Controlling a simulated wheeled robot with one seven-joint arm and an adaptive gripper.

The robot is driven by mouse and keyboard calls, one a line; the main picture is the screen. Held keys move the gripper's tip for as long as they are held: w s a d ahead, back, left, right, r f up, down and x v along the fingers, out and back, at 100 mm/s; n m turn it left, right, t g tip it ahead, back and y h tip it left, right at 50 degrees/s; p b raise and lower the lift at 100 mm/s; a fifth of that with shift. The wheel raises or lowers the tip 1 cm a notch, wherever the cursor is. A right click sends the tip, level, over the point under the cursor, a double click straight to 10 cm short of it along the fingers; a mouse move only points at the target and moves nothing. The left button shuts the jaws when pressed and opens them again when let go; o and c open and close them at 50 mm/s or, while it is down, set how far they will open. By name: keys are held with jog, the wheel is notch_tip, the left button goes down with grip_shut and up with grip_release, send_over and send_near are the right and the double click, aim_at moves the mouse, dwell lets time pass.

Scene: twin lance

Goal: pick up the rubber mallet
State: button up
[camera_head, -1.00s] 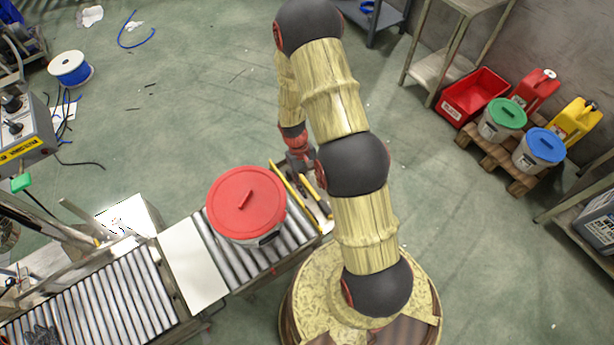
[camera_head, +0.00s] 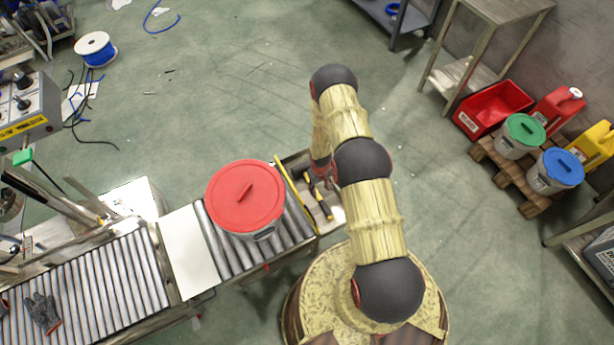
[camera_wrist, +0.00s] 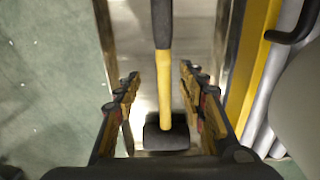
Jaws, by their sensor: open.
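The rubber mallet (camera_wrist: 165,90) has a yellow handle with a dark grip and a black head. In the wrist view its handle runs up the picture, with the head at the bottom. It lies in a metal tray (camera_wrist: 207,35) and also shows in the head view (camera_head: 313,198), partly hidden near my arm. My gripper (camera_wrist: 158,85) is open and empty, with one finger on each side of the handle in the picture. The fingers look apart from the handle; the height gap is hard to tell. In the head view my gripper (camera_head: 321,176) is mostly hidden.
A yellow bar (camera_wrist: 247,70) runs along the tray's side. Beside it, a red-lidded bucket (camera_head: 245,200) stands on the roller conveyor (camera_head: 215,230). A pallet (camera_head: 510,178) with lidded buckets is far right. Open green floor lies beyond the tray.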

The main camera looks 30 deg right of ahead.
aim_at(318, 194)
jog(key=f, duration=0.2)
jog(key=f+b, duration=0.1)
jog(key=f, duration=0.1)
jog(key=f+b, duration=0.1)
jog(key=f, duration=0.1)
jog(key=shift+w+a+f, duration=0.2)
jog(key=shift+w+a, duration=0.05)
jog(key=shift+c, duration=0.8)
grip_shut()
